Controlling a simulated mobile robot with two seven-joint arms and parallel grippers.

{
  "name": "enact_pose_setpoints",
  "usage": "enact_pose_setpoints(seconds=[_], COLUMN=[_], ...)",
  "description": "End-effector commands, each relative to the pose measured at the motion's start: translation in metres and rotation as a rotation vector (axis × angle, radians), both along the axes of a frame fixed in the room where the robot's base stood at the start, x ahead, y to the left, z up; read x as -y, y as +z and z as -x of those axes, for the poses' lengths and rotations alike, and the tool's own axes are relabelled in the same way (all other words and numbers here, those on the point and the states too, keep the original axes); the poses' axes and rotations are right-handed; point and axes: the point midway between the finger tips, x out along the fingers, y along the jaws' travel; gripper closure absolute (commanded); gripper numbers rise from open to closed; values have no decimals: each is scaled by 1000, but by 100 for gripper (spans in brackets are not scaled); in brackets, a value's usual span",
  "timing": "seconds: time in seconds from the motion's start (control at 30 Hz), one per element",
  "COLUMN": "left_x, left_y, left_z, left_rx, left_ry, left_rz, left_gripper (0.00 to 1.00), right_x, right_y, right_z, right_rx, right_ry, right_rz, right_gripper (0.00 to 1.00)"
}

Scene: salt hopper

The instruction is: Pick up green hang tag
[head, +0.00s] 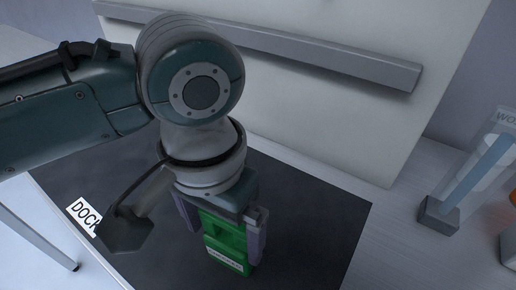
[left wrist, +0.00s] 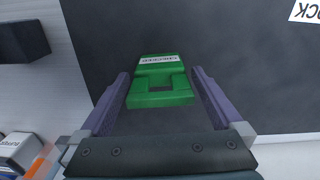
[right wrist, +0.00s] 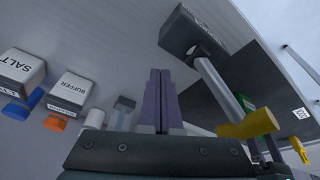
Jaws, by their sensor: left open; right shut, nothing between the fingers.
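The green hang tag (head: 226,243) has a white printed label and a square opening, and it appears to lie on the dark mat (head: 320,215). My left gripper (head: 222,224) points down over it, with purple fingers open on either side. In the left wrist view the tag (left wrist: 163,68) sits between the fingers of the left gripper (left wrist: 160,78), with a gap visible on both sides. Whether it touches the mat everywhere cannot be told. My right gripper (right wrist: 159,75) is shut and empty, away from the tag.
A white DOCK label (head: 82,216) lies on the mat's left. A clear container with a grey base (head: 438,214) stands at the right. A white panel with a grey rail (head: 290,52) rises behind. A SALT box (right wrist: 22,70) and a BUFFER box (right wrist: 72,90) show in the right wrist view.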

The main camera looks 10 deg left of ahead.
Motion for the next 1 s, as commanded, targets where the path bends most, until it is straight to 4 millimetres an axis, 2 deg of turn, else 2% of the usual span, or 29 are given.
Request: enact_pose_setpoints(seconds=[0.33, 0.43, 0.67, 1.0], left_x=[2, 2, 2, 2], left_y=[-48, -54, -54, -54], left_z=[-4, -4, -4, -4], left_rx=[0, 1, 2, 2], left_ry=[0, -1, -1, -1], left_rz=[-1, 0, 1, 1], left_gripper=[0, 0, 0, 38], right_x=[-1, -2, -2, -2], right_y=[-12, -12, -12, -12], right_z=[-2, -2, -2, -2], right_rx=[4, 5, 5, 6], right_ry=[-4, -4, -5, -5], right_rz=[-5, -7, -8, -8], right_gripper=[100, 100, 100, 100])
